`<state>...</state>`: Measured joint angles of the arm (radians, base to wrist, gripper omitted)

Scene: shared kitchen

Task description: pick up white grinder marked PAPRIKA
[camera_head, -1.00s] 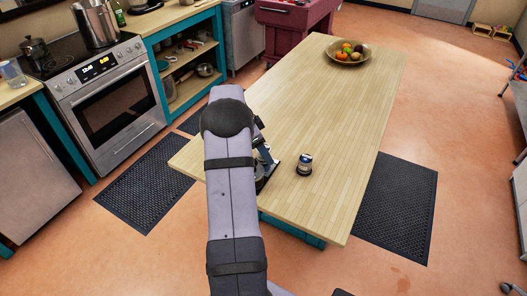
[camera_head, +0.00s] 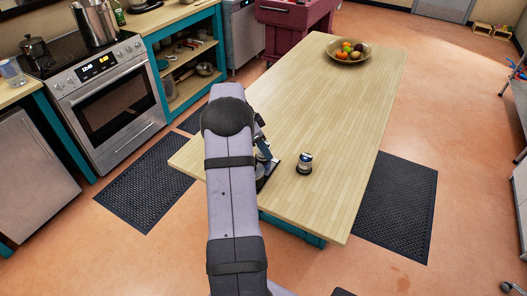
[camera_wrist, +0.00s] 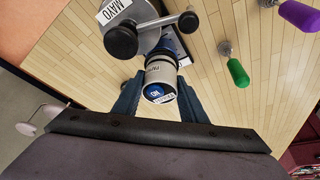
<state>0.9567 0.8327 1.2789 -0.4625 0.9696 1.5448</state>
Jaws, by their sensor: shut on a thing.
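In the wrist view a white grinder (camera_wrist: 161,72) with a blue end sits between the two dark blue fingers of my gripper (camera_wrist: 159,97). My gripper is shut on its body. Small labels show on it, too small to read with certainty. In the head view my arm hides most of the gripper (camera_head: 263,147) and the grinder, beside the near left part of the wooden table (camera_head: 310,105). Whether the grinder touches the surface below it I cannot tell.
A grey metal object labelled MAYO (camera_wrist: 128,14) with dark round knobs is close to the grinder. A green handle (camera_wrist: 238,72) and a purple handle (camera_wrist: 307,16) lie right. A small dark jar (camera_head: 305,163) stands nearby. A fruit bowl (camera_head: 348,57) is at the far end.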

